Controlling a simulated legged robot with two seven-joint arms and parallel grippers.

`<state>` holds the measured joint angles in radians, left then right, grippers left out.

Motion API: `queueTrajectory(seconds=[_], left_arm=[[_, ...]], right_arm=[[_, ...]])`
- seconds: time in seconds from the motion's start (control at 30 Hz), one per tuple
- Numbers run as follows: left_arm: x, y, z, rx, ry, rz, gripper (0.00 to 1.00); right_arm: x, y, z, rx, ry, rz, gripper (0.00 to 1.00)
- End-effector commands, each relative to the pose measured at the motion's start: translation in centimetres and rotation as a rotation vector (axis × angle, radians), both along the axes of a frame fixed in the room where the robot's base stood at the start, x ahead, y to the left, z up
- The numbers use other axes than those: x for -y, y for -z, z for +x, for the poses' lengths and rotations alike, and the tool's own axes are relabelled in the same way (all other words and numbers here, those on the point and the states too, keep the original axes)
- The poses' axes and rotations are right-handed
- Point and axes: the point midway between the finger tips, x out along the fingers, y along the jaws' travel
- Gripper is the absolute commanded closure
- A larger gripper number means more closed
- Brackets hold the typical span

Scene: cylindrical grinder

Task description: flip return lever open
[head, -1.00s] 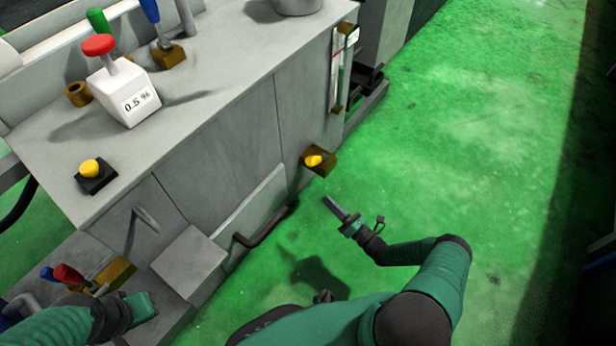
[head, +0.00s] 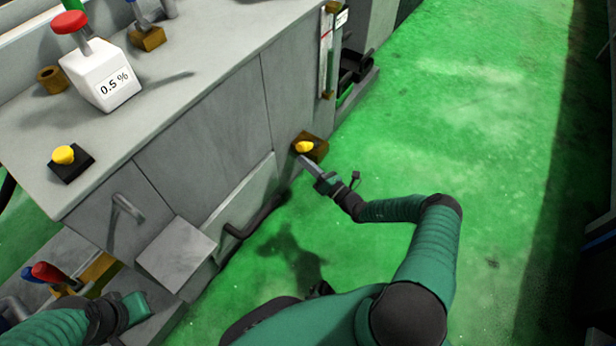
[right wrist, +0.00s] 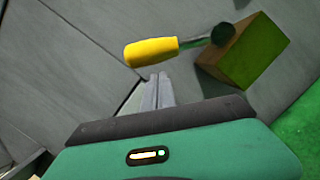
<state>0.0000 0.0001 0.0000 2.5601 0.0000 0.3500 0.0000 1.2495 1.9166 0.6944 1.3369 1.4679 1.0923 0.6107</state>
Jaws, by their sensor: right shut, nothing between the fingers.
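A lever with a yellow handle (head: 304,147) sits on a brown block (head: 319,150) low on the machine's side. In the right wrist view the yellow handle (right wrist: 151,51) points left from a dark pivot, and the block (right wrist: 243,52) is behind it at right. My right gripper (head: 305,160) is shut and empty, its tips just below the handle. In the right wrist view its fingers (right wrist: 160,82) end close under the handle; I cannot tell whether they touch it. My left gripper (head: 138,306) is at the lower left, its fingers not clear.
The grey machine (head: 205,125) fills the left side. A bent dark bar (head: 256,218) sticks out low on its side. A white box with a red knob (head: 100,75) and a yellow button (head: 64,155) are on top. Green floor (head: 490,150) is open to the right.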

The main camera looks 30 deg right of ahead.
Motion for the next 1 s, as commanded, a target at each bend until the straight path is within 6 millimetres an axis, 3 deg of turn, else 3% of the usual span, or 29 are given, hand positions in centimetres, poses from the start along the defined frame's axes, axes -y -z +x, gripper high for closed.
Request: queueTrajectory(seconds=[0.47,1.0], left_arm=[[0.0,0.3,0.0,0.000,0.000,0.000,1.00],[0.0,-0.8,0.0,0.000,0.000,0.000,1.00]], right_arm=[[0.6,-0.8,0.2,0.000,0.000,0.001,1.00],[0.9,-1.7,0.3,-0.030,0.001,0.074,1.00]])
